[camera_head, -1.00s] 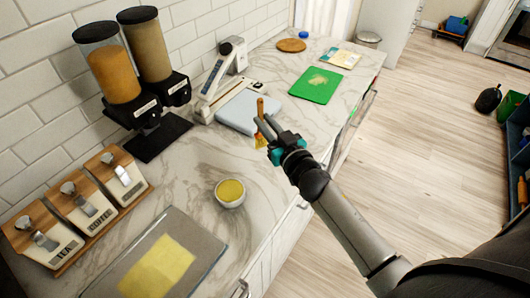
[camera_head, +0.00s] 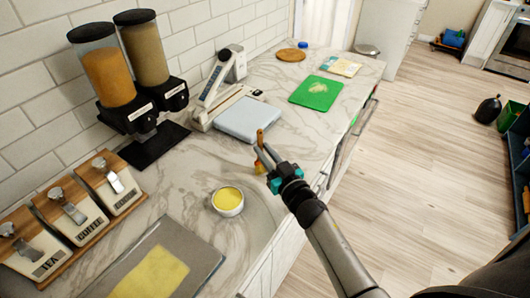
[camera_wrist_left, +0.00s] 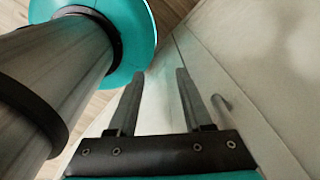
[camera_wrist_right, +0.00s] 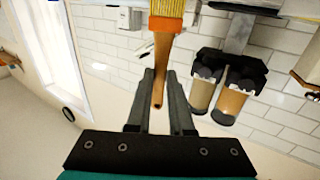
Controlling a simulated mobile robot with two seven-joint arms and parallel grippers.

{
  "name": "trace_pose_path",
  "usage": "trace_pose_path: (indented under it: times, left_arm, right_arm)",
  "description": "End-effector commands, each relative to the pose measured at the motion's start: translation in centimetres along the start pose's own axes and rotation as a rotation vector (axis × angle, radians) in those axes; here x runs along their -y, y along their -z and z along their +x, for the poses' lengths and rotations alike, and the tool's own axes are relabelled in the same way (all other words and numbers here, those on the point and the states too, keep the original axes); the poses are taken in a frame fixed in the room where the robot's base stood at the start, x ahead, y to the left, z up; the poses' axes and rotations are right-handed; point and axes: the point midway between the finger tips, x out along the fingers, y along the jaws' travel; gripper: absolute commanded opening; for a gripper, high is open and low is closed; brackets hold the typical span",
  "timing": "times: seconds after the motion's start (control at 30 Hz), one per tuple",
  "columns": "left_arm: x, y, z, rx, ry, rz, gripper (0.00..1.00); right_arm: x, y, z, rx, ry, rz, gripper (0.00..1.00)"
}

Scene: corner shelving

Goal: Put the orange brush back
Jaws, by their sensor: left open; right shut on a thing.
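My right gripper (camera_head: 264,158) is shut on the orange brush (camera_head: 260,138). It holds the brush above the marble counter, between the white scale and the bowl, near the front edge. The handle points up and the bristles down, partly hidden by the fingers. In the right wrist view the brush's orange band (camera_wrist_right: 166,24) and yellowish bristles lie beyond the fingertips (camera_wrist_right: 159,80). My left gripper (camera_wrist_left: 160,75) is open and empty, low beside a pale cabinet front; it is not seen in the head view.
On the counter (camera_head: 185,205) are a white bowl (camera_head: 228,212) with yellow contents, a scale (camera_head: 248,130), a green board (camera_head: 315,92) and a grey tray (camera_head: 208,250). Dispensers (camera_head: 105,75) and canisters (camera_head: 65,215) line the wall.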

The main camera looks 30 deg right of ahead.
Motion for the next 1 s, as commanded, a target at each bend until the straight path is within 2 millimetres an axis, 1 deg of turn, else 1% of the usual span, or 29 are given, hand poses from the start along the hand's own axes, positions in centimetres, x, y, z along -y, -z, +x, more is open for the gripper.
trace_pose_path:
  times: [0.07, 0.1, 0.33, 0.57, 0.7, 0.87, 1.0]
  left_arm:
    - [0.0, 0.0, 0.3, -0.001, 0.000, 0.000, 0.50]
    - [0.0, 0.1, 0.2, -0.001, 0.000, 0.000, 0.50]
    - [0.0, 0.1, 0.2, -0.002, 0.000, 0.000, 0.50]
    - [0.0, 0.2, 0.2, -0.003, 0.000, -0.001, 0.50]
    - [0.0, 0.2, -0.2, -0.003, 0.000, -0.001, 0.50]
    - [0.0, 0.3, -0.3, -0.004, 0.001, -0.001, 0.50]
    - [0.1, 0.3, -0.4, -0.004, 0.001, 0.000, 0.50]
  right_arm:
    - [0.0, -0.4, 0.0, 0.000, 0.000, 0.000, 0.00]
    - [0.0, -0.3, 0.0, 0.000, 0.000, 0.000, 0.24]
    - [0.0, -0.2, 0.0, 0.000, 0.000, 0.000, 0.50]
    - [0.0, -0.2, 0.0, 0.000, 0.000, 0.000, 0.50]
    - [0.0, 0.2, -0.2, 0.001, 0.000, -0.001, 0.50]
    - [0.0, 0.0, -2.2, 0.003, 0.000, -0.001, 0.50]
    - [0.0, 0.0, -4.6, 0.003, 0.000, 0.000, 0.50]
